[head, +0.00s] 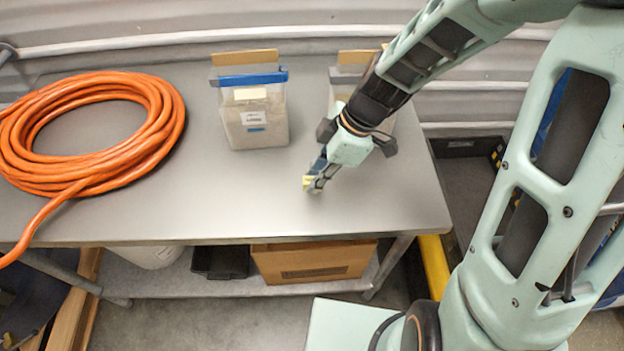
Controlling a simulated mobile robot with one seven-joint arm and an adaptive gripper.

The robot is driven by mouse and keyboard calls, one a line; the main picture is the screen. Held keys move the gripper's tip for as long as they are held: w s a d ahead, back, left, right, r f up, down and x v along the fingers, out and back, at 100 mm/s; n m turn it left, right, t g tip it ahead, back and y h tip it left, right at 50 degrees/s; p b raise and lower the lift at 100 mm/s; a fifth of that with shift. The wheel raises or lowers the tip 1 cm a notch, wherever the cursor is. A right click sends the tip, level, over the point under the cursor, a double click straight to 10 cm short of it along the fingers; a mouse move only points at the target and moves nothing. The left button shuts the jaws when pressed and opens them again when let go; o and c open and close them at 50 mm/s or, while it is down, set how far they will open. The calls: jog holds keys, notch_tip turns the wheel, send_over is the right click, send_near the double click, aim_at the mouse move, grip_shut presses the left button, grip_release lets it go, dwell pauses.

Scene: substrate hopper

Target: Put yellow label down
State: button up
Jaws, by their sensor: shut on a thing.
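The yellow label (307,183) is a small yellow piece at the tip of my gripper (314,183). My gripper is shut on it, pointing down and to the left over the right half of the grey metal table (225,200). The fingers hide part of the label. I cannot tell whether the label touches the table top or hangs just above it.
A clear bag with a blue clip (254,112) stands upright at the back middle. A second bag (343,90) stands behind my gripper, partly hidden. A coiled orange hose (165,125) covers the left side. The table's front middle is clear. A cardboard box (315,262) sits on the lower shelf.

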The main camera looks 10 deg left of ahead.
notch_tip(320, 180, down, 3)
jog(key=shift+r+b, duration=0.1)
jog(key=shift+b, duration=0.4)
jog(key=shift+f, duration=0.2)
jog(key=o, duration=0.7)
jog(key=shift+r, duration=0.1)
jog(key=shift+o, duration=0.2)
